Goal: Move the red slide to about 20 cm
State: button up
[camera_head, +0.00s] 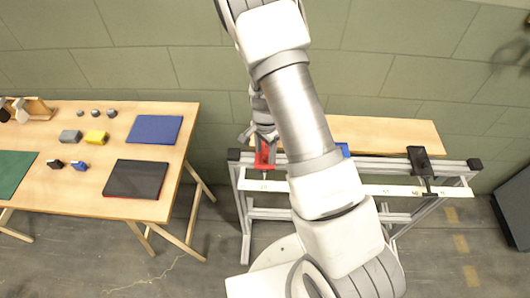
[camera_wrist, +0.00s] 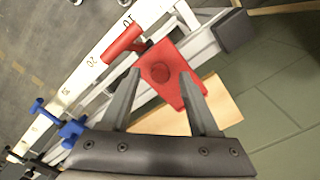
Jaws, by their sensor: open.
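The red slide (camera_head: 265,159) sits near the left end of the rail frame in the head view. In the wrist view the red slide (camera_wrist: 166,68) has a round knob on its plate and a red bar (camera_wrist: 124,44) reaching over the white scale (camera_wrist: 72,83). The bar lies near the scale marks 10 and 20; its exact reading I cannot tell. My gripper (camera_wrist: 160,76) is open, with one finger on each side of the red plate's near part. Contact is not clear. In the head view my gripper (camera_head: 262,135) is just above the slide, partly hidden by my arm.
On the same rail are a blue slide (camera_wrist: 68,128), mostly hidden by my arm in the head view, and a black slide (camera_head: 420,163) near the right end. A wooden board (camera_head: 395,134) lies behind. A table (camera_head: 40,190) with several objects stands left.

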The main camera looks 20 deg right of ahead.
jog(key=shift+f, duration=0.3)
grip_shut()
dwell(1.3)
